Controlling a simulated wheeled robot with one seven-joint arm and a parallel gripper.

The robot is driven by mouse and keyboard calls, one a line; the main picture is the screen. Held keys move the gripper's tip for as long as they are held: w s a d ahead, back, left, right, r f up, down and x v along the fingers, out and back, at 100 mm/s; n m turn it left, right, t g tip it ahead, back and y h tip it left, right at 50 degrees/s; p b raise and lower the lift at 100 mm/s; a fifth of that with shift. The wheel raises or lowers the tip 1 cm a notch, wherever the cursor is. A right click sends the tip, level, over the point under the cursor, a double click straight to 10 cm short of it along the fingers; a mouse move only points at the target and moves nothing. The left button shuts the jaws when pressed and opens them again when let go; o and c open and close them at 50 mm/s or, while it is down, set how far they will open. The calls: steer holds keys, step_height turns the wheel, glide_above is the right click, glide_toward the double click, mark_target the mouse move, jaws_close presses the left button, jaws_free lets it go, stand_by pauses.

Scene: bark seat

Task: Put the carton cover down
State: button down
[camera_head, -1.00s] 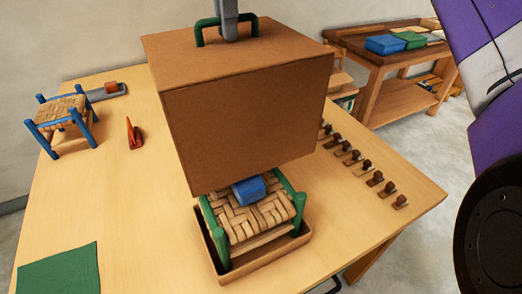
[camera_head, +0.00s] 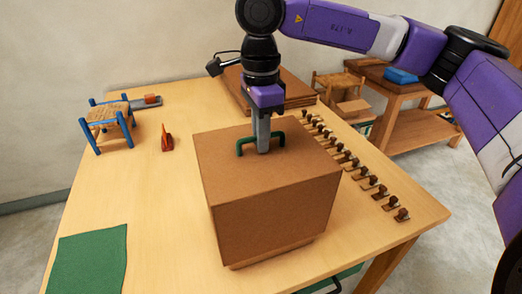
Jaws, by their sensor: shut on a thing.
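The carton cover (camera_head: 265,215), a brown box with a green handle (camera_head: 243,142) on top, stands upright in the middle of the table. My gripper (camera_head: 264,148) points straight down and is shut on this handle. The green-legged woven stool and the blue block on it are now hidden, with the cover over their spot. A thin strip of the brown tray (camera_head: 290,250) shows along the cover's lower edge. I cannot tell whether the cover rests fully on the tray.
A green mat (camera_head: 88,262) lies front left. Several small dark-knobbed pieces (camera_head: 362,172) line the right side. A flat brown stack (camera_head: 250,95) lies behind. Table between mat and cover is clear.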

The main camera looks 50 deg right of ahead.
mark_target(261, 156)
step_height(261, 156, down, 4)
steer(key=shift+f+p, duration=0.1)
steer(key=shift+p, duration=0.2)
steer(key=shift+f+b, duration=0.6)
steer(key=shift+b, duration=0.3)
steer(key=c, duration=1.5)
jaws_free()
steer(key=shift+o, duration=0.2)
steer(key=shift+r+p, duration=0.45)
steer(key=shift+p, duration=0.1)
step_height(261, 156, up, 12)
steer(key=shift+r+b, duration=0.2)
steer(key=shift+b, duration=0.5)
